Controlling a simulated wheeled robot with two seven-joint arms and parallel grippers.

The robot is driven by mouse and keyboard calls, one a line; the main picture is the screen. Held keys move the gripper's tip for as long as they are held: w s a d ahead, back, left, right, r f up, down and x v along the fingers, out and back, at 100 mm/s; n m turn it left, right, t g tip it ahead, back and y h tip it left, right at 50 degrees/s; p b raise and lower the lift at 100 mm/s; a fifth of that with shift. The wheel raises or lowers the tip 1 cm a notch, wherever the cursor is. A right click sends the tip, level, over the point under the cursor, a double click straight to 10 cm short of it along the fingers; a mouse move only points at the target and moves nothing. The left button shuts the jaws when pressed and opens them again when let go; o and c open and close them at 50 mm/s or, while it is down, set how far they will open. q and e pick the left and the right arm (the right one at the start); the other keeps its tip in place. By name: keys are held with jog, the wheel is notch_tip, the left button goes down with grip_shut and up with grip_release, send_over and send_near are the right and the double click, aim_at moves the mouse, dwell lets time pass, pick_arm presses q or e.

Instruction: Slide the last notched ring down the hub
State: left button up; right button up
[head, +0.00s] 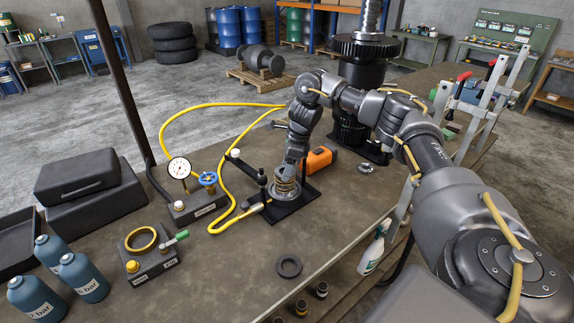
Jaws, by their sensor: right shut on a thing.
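My right gripper (290,175) points down right over the top of the hub. It is shut on a notched ring at the top of the stack. The fingers and wrist hide most of that ring, and its notches are too small to make out. How far it sits down the hub cannot be told. My left gripper is not in view.
A black post (262,184) stands just left of the hub, and an orange tool (319,159) lies behind it. A dial gauge unit (180,170) with a yellow hose is at the left. A dark ring (288,266) lies in front on clear bench.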

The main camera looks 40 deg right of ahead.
jog(key=o, duration=1.2)
jog(key=shift+o, duration=0.2)
jog(key=w+a+p+v, duration=0.1)
jog(key=p+v, duration=0.7)
jog(key=v, duration=0.9)
jog(key=shift+r+p, duration=0.4)
jog(key=shift+r, duration=0.1)
